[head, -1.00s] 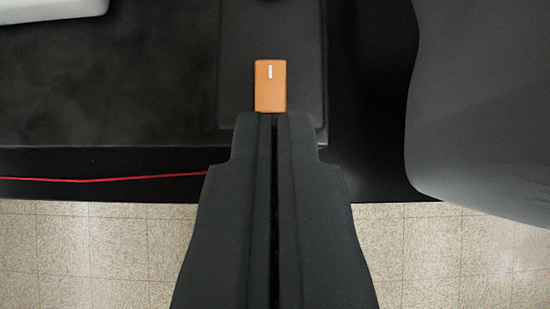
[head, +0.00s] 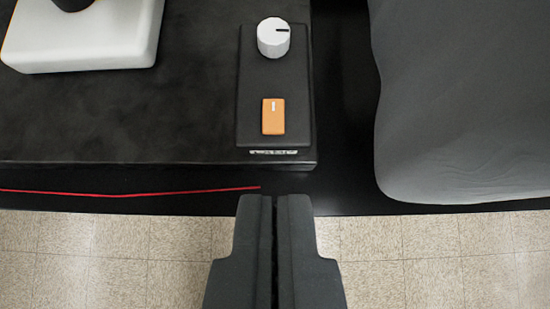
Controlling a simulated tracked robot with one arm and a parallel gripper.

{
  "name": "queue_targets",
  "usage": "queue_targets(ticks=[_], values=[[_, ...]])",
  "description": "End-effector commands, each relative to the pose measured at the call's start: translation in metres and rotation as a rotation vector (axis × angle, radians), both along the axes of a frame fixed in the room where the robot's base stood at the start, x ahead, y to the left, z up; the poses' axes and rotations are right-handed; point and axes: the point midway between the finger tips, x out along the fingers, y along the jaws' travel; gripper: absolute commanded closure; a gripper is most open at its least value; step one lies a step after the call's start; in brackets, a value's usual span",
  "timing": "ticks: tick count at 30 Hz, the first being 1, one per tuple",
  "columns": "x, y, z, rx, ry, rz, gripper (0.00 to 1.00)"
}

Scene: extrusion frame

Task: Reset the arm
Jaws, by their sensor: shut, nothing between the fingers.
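My gripper (head: 275,200) is shut and empty, its two dark fingers side by side at the bottom centre. Its tips lie in the picture just below the front edge of a black table (head: 120,125). A black control panel (head: 255,75) lies on the table beyond the tips. It carries an orange rocker switch (head: 273,117) with a white mark and a white round knob (head: 273,38) with a dark mark. The fingertips are apart from the switch, with a gap between them.
A white block (head: 90,45) with a dark round part on it stands at the upper left. A red line (head: 130,193) runs along the table's front side. A large grey rounded body (head: 465,110) fills the right side. Tiled floor (head: 80,260) shows below, clear of objects.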

Motion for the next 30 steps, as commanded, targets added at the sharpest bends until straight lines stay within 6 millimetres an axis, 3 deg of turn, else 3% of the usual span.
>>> queue_targets(ticks=[8, 15, 18, 24, 30], values=[[-0.046, 0.007, 0.127, -0.005, -0.228, 0.011, 1.0], [-0.108, 0.012, 0.228, -0.007, -0.425, 0.019, 1.0], [-0.135, 0.012, 0.262, -0.008, -0.496, 0.021, 1.0], [-0.17, 0.014, 0.3, -0.008, -0.582, 0.025, 1.0], [-0.177, 0.014, 0.307, -0.007, -0.599, 0.026, 1.0]])
